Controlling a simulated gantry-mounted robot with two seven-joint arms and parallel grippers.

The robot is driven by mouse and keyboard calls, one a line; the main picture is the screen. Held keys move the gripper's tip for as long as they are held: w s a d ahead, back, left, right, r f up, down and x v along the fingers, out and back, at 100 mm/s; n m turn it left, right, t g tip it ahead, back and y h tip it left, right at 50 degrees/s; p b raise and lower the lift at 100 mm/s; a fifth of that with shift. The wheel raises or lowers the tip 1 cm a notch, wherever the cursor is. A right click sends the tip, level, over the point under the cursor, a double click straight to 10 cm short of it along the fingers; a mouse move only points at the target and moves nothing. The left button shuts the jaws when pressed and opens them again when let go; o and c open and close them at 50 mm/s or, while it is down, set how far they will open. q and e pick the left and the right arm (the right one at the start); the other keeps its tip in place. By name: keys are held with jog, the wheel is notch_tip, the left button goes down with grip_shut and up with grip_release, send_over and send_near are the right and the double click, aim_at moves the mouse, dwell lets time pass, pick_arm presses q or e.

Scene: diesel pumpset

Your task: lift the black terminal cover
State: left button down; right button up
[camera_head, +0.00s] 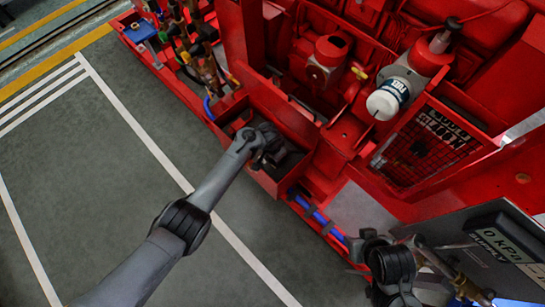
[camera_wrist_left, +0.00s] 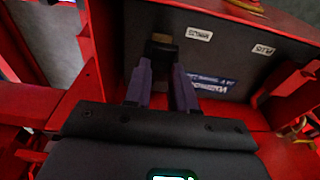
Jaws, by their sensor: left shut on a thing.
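The battery (camera_wrist_left: 215,60) has a dark top with a light MINUS label, a PLUS label and a blue-white sticker in the left wrist view. In the head view the battery (camera_head: 287,163) sits in a red box, partly covered by my left arm. My left gripper (camera_head: 268,158) reaches down into this box. In the left wrist view its two fingers (camera_wrist_left: 163,72) are shut on the black terminal cover (camera_wrist_left: 160,47), a small dark block with a brownish face, beside the MINUS label. I cannot tell whether the cover is clear of the battery. My right arm shows at the lower right; its fingers are not clear.
Red box walls (camera_wrist_left: 95,40) stand close around my left gripper. The red engine (camera_head: 330,60) and a white filter (camera_head: 387,100) are beyond the box. A blue hose (camera_head: 318,214) runs beside it. A gauge panel reading 0 kPa (camera_head: 500,222) is at the lower right. Open grey floor (camera_head: 120,180) lies left.

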pick_arm(q)
jog(key=shift+w+d+r, duration=0.3)
jog(key=c, duration=1.2)
grip_release()
jog(key=shift+d, duration=0.1)
jog(key=shift+o, duration=1.2)
jog(key=shift+w+d+r, duration=0.1)
jog(key=shift+w+d, duration=0.15)
jog(key=shift+w, duration=0.1)
jog(key=shift+o, duration=0.2)
jog(key=shift+w+d, duration=0.1)
jog(key=shift+w, duration=0.1)
jog(key=shift+s+a, duration=0.4)
jog(key=shift+s, duration=0.1)
notch_tip(320, 180, up, 10)
jog(key=p, duration=0.7)
jog(key=shift+s+a+r, duration=0.2)
jog(key=shift+s+a, duration=0.15)
jog(key=shift+s, duration=0.05)
pick_arm(e)
notch_tip(320, 180, up, 7)
jog(key=shift+w+d+r, duration=0.2)
jog(key=shift+w, duration=0.2)
